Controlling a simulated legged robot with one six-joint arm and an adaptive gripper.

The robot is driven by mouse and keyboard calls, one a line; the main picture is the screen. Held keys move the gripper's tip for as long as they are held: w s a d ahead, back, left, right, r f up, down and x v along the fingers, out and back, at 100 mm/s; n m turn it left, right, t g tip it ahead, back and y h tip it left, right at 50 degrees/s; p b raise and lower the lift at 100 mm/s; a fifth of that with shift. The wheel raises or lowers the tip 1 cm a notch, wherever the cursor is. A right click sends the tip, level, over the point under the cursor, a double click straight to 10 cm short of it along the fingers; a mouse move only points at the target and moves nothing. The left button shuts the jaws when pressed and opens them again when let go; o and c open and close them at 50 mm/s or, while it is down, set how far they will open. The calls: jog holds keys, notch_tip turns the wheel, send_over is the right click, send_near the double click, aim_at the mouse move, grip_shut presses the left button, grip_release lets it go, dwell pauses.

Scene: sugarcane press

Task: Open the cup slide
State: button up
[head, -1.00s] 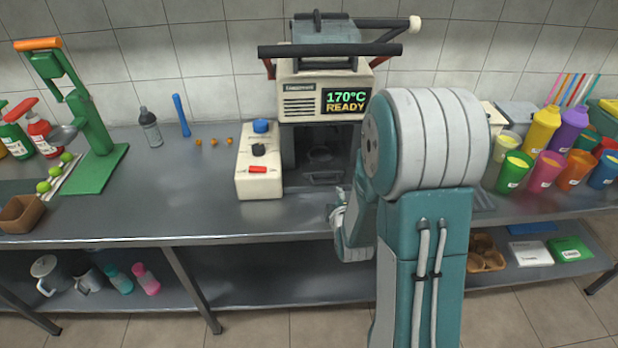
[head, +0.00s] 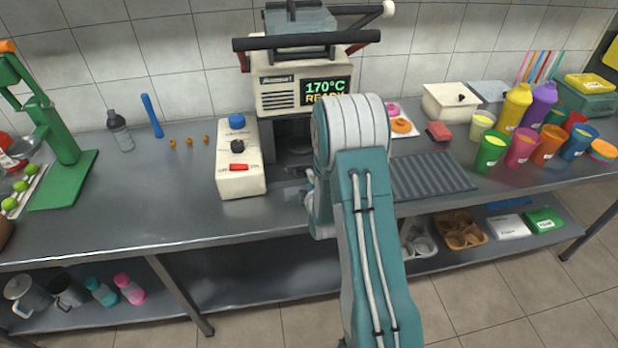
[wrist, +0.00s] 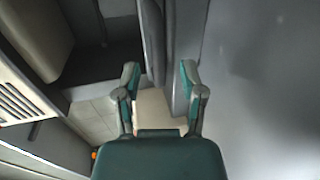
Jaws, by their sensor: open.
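The white machine (head: 290,90) reads 170°C READY and stands at the back of the counter, left of my arm in the head view. Its dark front opening (head: 290,138) is partly hidden by my arm. I cannot clearly make out the cup slide; a dark low part (head: 296,172) shows at the opening's base. In the wrist view my gripper (wrist: 159,75) is open, with nothing held between its fingers. A grey upright edge (wrist: 154,40) lies just beyond the fingertips; I cannot tell whether it is the slide. My arm hides most of the gripper in the head view.
A white control box (head: 240,160) with knobs and a red switch stands just left of the opening. A ribbed dark mat (head: 432,176) lies right of my arm. Several coloured cups and bottles stand farther right.

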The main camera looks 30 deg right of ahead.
jog(key=shift+x, duration=0.75)
jog(key=shift+d, duration=0.25)
grip_shut()
jog(key=shift+a, duration=0.1)
jog(key=shift+s+f, duration=0.1)
